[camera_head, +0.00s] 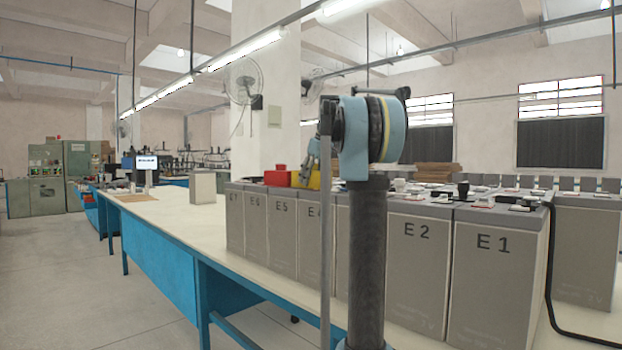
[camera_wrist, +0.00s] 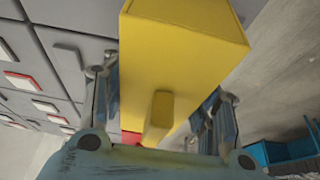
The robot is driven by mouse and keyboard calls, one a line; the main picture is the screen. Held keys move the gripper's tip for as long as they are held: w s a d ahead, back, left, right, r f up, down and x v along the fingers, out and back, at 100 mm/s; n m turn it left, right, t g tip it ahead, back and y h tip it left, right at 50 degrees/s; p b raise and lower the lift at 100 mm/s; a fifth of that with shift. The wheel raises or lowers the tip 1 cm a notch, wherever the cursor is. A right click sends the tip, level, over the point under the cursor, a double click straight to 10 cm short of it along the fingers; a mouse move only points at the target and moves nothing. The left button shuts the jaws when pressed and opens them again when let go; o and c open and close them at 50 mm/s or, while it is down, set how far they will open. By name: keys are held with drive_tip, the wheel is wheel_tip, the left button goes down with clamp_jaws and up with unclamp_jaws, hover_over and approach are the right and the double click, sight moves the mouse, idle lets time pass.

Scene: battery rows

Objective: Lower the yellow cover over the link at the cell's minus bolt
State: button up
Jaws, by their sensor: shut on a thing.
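The yellow cover (camera_wrist: 180,50) is a boxy piece with a small raised yellow grip on its face. It fills the middle of the wrist view, between the two fingers of my gripper (camera_wrist: 160,112), which is shut on it. In the head view the yellow cover (camera_head: 314,181) shows near the top of cell E4 (camera_head: 315,232), partly hidden by my arm. My gripper (camera_head: 309,168) is just above it there. I cannot tell whether the cover touches the cell top. The link and the minus bolt under it are hidden.
A red cover (camera_head: 282,177) sits on the row beside the yellow one, to its left. Cells E2 (camera_head: 417,262) and E1 (camera_head: 495,265) stand at right, with a black cable (camera_head: 548,285) beside E1. The white bench top (camera_head: 165,212) is largely clear at left.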

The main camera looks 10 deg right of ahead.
drive_tip(key=shift+f, duration=0.15)
drive_tip(key=o, duration=1.2)
drive_tip(key=shift+c, duration=0.2)
